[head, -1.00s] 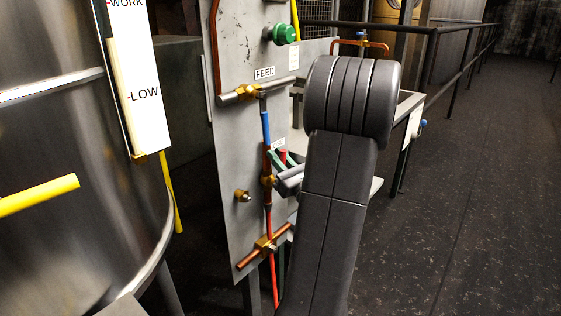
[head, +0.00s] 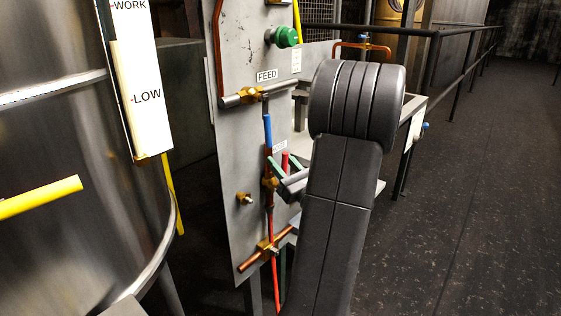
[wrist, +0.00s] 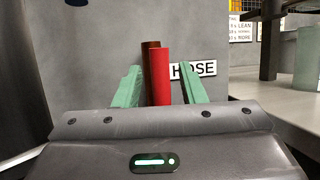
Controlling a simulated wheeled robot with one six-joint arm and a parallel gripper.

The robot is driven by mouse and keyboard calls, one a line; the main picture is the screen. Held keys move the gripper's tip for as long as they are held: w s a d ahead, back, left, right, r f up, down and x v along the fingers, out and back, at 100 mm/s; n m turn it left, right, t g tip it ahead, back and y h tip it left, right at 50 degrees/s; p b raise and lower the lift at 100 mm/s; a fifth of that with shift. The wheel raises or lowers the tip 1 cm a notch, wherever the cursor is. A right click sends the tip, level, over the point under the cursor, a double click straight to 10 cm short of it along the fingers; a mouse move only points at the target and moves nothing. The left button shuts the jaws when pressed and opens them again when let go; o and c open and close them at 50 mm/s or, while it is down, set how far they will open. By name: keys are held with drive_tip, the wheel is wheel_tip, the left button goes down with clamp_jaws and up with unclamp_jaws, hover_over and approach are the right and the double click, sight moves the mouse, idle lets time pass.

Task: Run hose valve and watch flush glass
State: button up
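The hose valve's red handle (head: 285,161) stands upright on the grey panel, beside the HOSE label (head: 280,146). In the wrist view the red handle (wrist: 160,76) rises between my gripper's (wrist: 160,84) two green fingers, with a copper-brown pipe just behind it. Gaps show on both sides, so the fingers are apart and not closed on it. The HOSE label (wrist: 194,69) is partly covered by the right finger. In the head view my gripper (head: 283,166) is at the panel, partly hidden by my dark arm. I cannot pick out the flush glass.
Above on the panel (head: 235,150) are the FEED valve (head: 250,95) with a blue handle (head: 267,130) and a green knob (head: 285,37). A lower brass valve (head: 266,247) sits below. A metal tank (head: 60,130) stands left; open floor (head: 470,220) lies right.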

drive_tip(key=p+v, duration=0.1)
drive_tip(key=v, duration=1.2)
drive_tip(key=shift+p, duration=0.4)
drive_tip(key=shift+f, duration=0.1)
drive_tip(key=shift+c, duration=0.3)
idle(1.1)
